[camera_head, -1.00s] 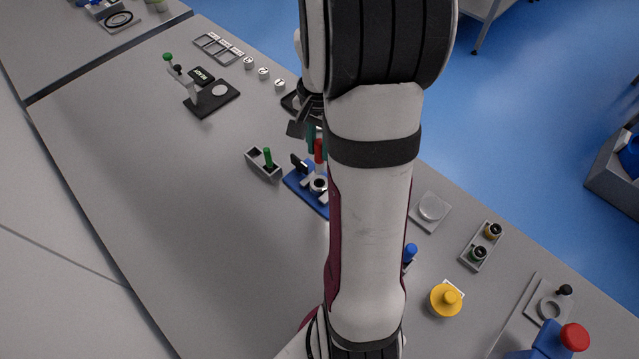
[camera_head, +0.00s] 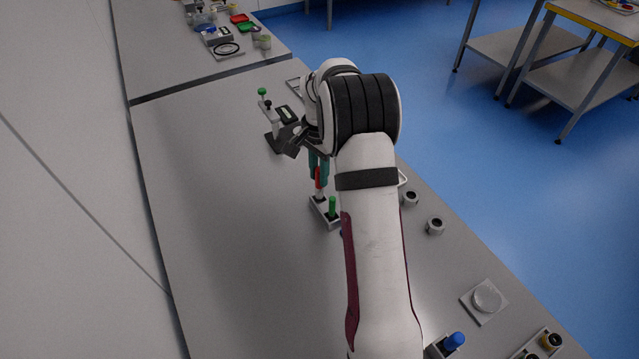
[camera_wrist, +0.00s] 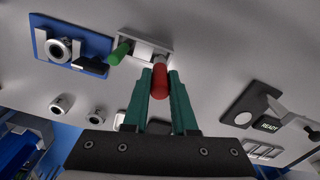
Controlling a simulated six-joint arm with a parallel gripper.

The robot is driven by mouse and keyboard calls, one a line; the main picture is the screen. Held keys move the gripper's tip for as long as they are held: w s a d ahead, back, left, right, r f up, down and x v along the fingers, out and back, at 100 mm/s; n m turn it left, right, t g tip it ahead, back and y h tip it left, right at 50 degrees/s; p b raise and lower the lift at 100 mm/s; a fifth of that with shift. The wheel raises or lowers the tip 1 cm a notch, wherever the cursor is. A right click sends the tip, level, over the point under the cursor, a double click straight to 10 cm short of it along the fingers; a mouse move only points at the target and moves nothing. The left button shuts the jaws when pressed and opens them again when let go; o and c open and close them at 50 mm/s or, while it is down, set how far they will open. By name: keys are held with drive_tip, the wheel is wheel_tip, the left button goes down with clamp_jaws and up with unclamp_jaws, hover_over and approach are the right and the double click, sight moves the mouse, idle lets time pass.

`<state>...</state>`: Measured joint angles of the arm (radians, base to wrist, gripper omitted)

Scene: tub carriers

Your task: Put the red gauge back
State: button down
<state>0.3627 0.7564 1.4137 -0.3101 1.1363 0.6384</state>
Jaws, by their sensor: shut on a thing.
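My gripper (camera_head: 319,166) has teal fingers shut on the red gauge (camera_head: 318,180), which points down, roughly upright. In the wrist view the red handle (camera_wrist: 159,82) sits between the fingertips. The small grey holder (camera_head: 318,211) is directly below, with the green gauge (camera_head: 332,206) standing in its near end. The red gauge's lower end is at the holder's other end; I cannot tell whether it is in the slot or just above it. The wrist view shows the holder (camera_wrist: 128,42) and green gauge (camera_wrist: 120,53) beside the red one.
A blue fixture (camera_wrist: 95,44) with a metal ring lies near the holder in the wrist view; my arm hides it in the head view. A black-based stand (camera_head: 271,141) with a READY sign (camera_head: 287,114) is beyond. Ring parts (camera_head: 435,226) lie right. The left table is clear.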

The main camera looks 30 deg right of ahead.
sight(319, 197)
drive_tip(key=shift+f, duration=1.75)
drive_tip(key=shift+f, duration=0.1)
